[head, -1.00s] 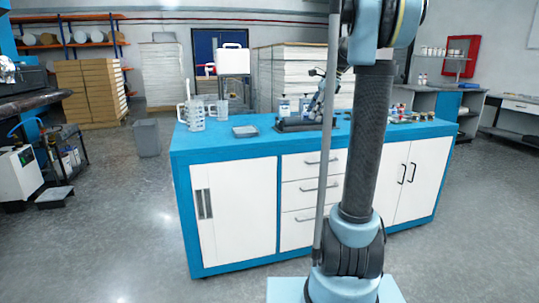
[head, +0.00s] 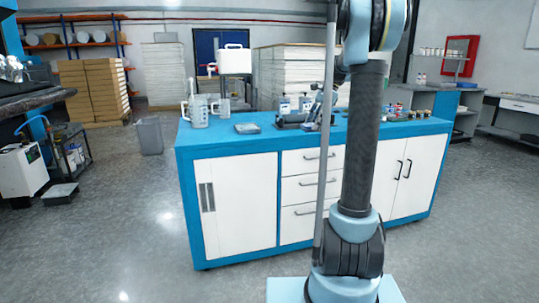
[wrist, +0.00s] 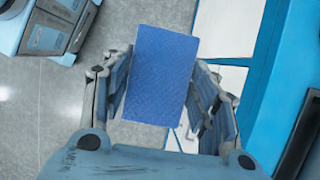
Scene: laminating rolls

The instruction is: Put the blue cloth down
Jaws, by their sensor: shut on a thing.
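The blue cloth (wrist: 160,75) shows in the wrist view as a flat, textured blue rectangle between the two fingers of my gripper (wrist: 163,88). The gripper is shut on it. Behind the cloth in that view are grey floor and the white and blue front of a cabinet, so the cloth is off any surface. I cannot make out the cloth there.
The blue-topped counter carries clear jugs (head: 197,110), a small grey-blue tray (head: 247,128), white bottles (head: 284,105) and several small jars (head: 395,113) at right. The counter's front left top is bare. A grey bin (head: 150,136) stands on open floor at left.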

